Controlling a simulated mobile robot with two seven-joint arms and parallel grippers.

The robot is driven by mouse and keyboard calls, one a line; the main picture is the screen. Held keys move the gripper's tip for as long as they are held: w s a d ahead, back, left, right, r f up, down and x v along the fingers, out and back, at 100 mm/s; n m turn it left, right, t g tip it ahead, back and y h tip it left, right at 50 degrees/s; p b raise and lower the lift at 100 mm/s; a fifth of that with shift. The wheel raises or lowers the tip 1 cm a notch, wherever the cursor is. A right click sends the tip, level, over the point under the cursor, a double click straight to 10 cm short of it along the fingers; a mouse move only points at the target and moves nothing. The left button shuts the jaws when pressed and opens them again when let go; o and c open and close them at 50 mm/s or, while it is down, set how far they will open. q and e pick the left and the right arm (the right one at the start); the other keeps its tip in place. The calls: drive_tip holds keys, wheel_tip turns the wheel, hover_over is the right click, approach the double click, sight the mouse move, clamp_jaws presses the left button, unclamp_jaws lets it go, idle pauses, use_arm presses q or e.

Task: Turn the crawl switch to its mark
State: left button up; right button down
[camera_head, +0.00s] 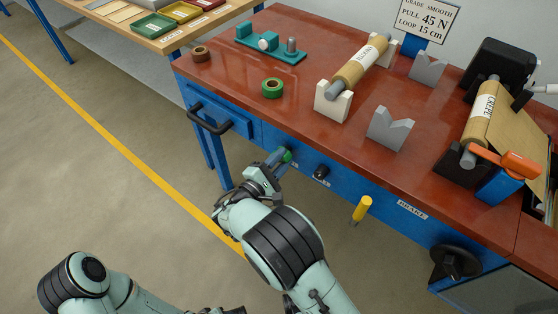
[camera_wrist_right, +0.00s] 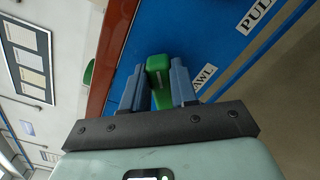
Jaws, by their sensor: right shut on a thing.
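The crawl switch is a green knob (camera_head: 287,156) on the blue front panel of the bench, below the red top. In the right wrist view the green knob (camera_wrist_right: 158,66) sits between the two blue-grey fingers of my right gripper (camera_wrist_right: 158,90). My right gripper (camera_head: 277,162) is shut on it. A white label (camera_wrist_right: 203,78) ending in "AWL" is beside the knob, partly covered by a finger. I cannot make out the switch's mark. My left arm is at the lower left of the head view, and its gripper end is cut off by the bottom edge.
Along the panel are a blue drawer with a black handle (camera_head: 209,119), a black knob (camera_head: 321,172), a yellow lever (camera_head: 362,208) and a black handwheel (camera_head: 455,262). The red benchtop (camera_head: 230,80) carries rolls and V-blocks. The floor at left is clear.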

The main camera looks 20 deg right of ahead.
drive_tip(key=m+b, duration=0.1)
drive_tip(key=m, duration=0.1)
drive_tip(key=f+m+b, duration=0.1)
drive_tip(key=m, duration=0.2)
drive_tip(key=shift+s+d, duration=0.1)
drive_tip(key=shift+d, duration=0.1)
use_arm(q)
drive_tip(key=w+a+f+t+b, duration=0.1)
drive_tip(key=w+a+f+t, duration=0.1)
drive_tip(key=w, duration=0.4)
drive_tip(key=shift+a+f+y+b, duration=0.4)
drive_tip(key=shift+a+f, duration=0.1)
drive_tip(key=shift+f, duration=0.75)
use_arm(e)
drive_tip(key=shift+m, duration=1.3)
use_arm(q)
drive_tip(key=shift+w, duration=0.1)
use_arm(e)
drive_tip(key=c, duration=0.9)
unclamp_jaws()
use_arm(q)
drive_tip(key=shift+s+d+r+g+p, duration=0.2)
drive_tip(key=shift+s+d+r+p, duration=0.1)
drive_tip(key=shift+s+r+p, duration=0.25)
drive_tip(key=shift+s+d+r+g+p, duration=0.2)
drive_tip(key=shift+s+d+r+p, duration=0.1)
drive_tip(key=shift+s, duration=0.4)
use_arm(e)
drive_tip(key=v, duration=1.3)
drive_tip(key=shift+s+a, duration=0.1)
